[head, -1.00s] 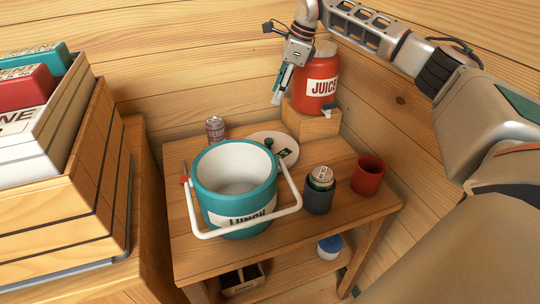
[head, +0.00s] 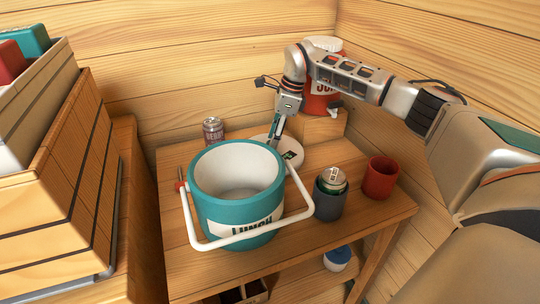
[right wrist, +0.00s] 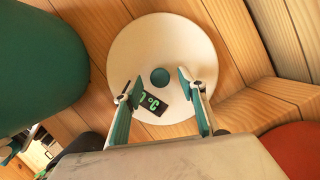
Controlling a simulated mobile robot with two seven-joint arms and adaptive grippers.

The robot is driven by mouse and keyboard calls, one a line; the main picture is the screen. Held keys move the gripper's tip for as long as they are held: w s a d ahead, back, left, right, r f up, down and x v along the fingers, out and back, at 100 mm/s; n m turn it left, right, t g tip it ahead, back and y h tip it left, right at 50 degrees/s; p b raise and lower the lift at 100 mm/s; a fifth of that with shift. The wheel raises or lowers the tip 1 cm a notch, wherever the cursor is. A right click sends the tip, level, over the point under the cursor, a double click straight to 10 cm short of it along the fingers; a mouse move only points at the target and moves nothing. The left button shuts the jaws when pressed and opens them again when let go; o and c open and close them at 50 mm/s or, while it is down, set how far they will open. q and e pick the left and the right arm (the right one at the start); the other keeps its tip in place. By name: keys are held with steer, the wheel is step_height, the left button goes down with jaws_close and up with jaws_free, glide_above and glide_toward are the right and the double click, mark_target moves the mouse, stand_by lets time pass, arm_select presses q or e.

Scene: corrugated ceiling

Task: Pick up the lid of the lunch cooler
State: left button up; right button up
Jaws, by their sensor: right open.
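The lunch cooler (head: 240,227) is a teal and white open tub on the small wooden table, with its white handle (head: 262,238) swung down to the front. Its lid (head: 294,154) is a white disc lying flat on the table behind the cooler, partly hidden by the cooler and my right gripper. In the right wrist view the lid (right wrist: 190,50) shows whole, with a teal knob (right wrist: 160,77) at its middle and a dark temperature display. My right gripper (right wrist: 158,85) is open above the lid, its fingers on either side of the knob's line. My left gripper is out of view.
A red juice jug (head: 318,100) stands on a wooden block (head: 320,128) behind my right arm. A can (head: 213,131) stands at the back left. A can in a dark holder (head: 330,203) and a red cup (head: 381,178) stand to the right. Wooden crates rise at the left.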

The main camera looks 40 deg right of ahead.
steer(key=shift+w+a+f, duration=0.1)
steer(key=shift+f, duration=0.6)
steer(key=shift+r, duration=0.15)
jaws_close()
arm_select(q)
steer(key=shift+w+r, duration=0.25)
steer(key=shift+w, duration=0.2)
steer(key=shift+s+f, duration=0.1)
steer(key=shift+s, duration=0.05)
